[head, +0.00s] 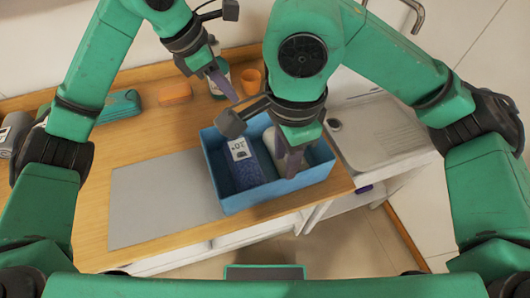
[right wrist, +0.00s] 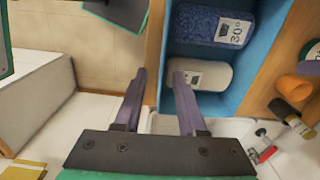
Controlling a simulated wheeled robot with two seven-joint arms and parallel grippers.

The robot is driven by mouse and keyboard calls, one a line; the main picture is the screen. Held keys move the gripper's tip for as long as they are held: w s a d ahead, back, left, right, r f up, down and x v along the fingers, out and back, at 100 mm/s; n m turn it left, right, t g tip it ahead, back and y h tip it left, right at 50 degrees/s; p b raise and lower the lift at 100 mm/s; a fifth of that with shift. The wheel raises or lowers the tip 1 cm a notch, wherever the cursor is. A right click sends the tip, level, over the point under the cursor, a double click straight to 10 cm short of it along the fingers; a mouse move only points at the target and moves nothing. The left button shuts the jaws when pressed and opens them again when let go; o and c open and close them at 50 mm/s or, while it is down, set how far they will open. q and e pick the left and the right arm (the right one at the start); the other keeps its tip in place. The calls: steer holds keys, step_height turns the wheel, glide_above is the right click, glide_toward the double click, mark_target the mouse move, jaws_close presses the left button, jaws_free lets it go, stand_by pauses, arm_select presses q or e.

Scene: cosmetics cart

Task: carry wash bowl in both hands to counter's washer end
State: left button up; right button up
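The wash bowl is a blue open rectangular tub (head: 252,199) on the wooden counter, at the right edge of a grey mat. A speckled blue item with a white label (head: 247,168) and a pale item (right wrist: 208,75) lie inside. My right gripper (head: 290,162) is above the bowl's right part. In the right wrist view its fingers (right wrist: 158,100) are apart and empty, one on each side of the bowl's near wall as seen there. My left gripper (head: 224,86) is behind the bowl's back wall, apart from it; its finger gap is not clear.
The grey mat (head: 160,200) is bare, left of the bowl. A white sink (head: 375,130) is at the right. Behind stand a green bottle (head: 219,80), an orange cup (head: 251,80), an orange block (head: 175,93) and a teal pouch (head: 120,105).

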glide_toward(279, 196)
arm_select(q)
glide_above(257, 137)
step_height(257, 137, down, 13)
steer(key=shift+a, duration=0.15)
arm_select(e)
steer(key=f, duration=0.5)
steer(key=shift+w+f, duration=0.25)
steer(key=shift+f, duration=0.1)
arm_select(q)
steer(key=shift+w+f, duration=0.15)
steer(key=shift+f, duration=0.3)
arm_select(e)
steer(key=shift+f, duration=0.5)
arm_select(q)
steer(key=shift+c, duration=0.9)
arm_select(e)
steer(key=shift+c, duration=0.9)
arm_select(q)
jaws_close()
arm_select(e)
jaws_close()
arm_select(q)
steer(key=shift+r, duration=0.1)
arm_select(e)
steer(key=shift+r, duration=0.1)
